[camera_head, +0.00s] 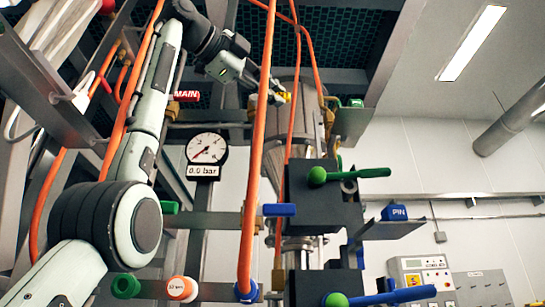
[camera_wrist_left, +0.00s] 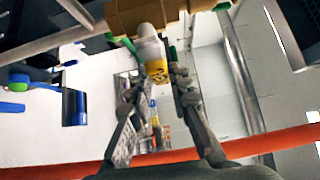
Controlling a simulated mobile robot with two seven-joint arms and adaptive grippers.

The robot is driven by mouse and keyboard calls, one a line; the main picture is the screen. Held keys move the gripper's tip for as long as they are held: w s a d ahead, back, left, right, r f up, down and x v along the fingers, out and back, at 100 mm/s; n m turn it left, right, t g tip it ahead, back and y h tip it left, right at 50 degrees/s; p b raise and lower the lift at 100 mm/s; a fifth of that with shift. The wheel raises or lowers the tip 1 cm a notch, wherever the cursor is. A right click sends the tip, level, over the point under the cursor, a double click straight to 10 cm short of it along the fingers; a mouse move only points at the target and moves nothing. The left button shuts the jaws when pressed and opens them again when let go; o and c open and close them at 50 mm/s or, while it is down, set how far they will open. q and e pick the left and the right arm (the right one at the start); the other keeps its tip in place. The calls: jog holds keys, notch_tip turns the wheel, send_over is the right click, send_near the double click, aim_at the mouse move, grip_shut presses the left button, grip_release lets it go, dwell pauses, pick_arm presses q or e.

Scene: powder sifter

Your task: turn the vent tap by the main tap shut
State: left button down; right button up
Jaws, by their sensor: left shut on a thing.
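In the head view a small yellow piece, which I take for the vent tap's handle (camera_head: 287,97), shows at my left gripper (camera_head: 277,91), high on the steel vessel (camera_head: 298,120). In the left wrist view a white and yellow handle (camera_wrist_left: 154,56) stands out from a brass valve body (camera_wrist_left: 143,14). My left gripper's fingers (camera_wrist_left: 153,88) lie on both sides of it, shut on it. The red main tap (camera_head: 187,96), marked MAIN, is left of the gripper in the head view. The tap's exact angle cannot be told. My right gripper is not in view.
Orange hoses (camera_head: 257,150) hang in front of the vessel, and one crosses the left wrist view (camera_wrist_left: 60,172). A gauge (camera_head: 207,149) reads 0.0 bar. Green-handled (camera_head: 348,174) and blue-handled (camera_head: 405,294) parts stand lower right. Open room lies at the right.

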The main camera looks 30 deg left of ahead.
pick_arm(q)
jog(key=shift+f, duration=0.1)
jog(key=c, duration=1.4)
grip_release()
jog(key=v, duration=1.2)
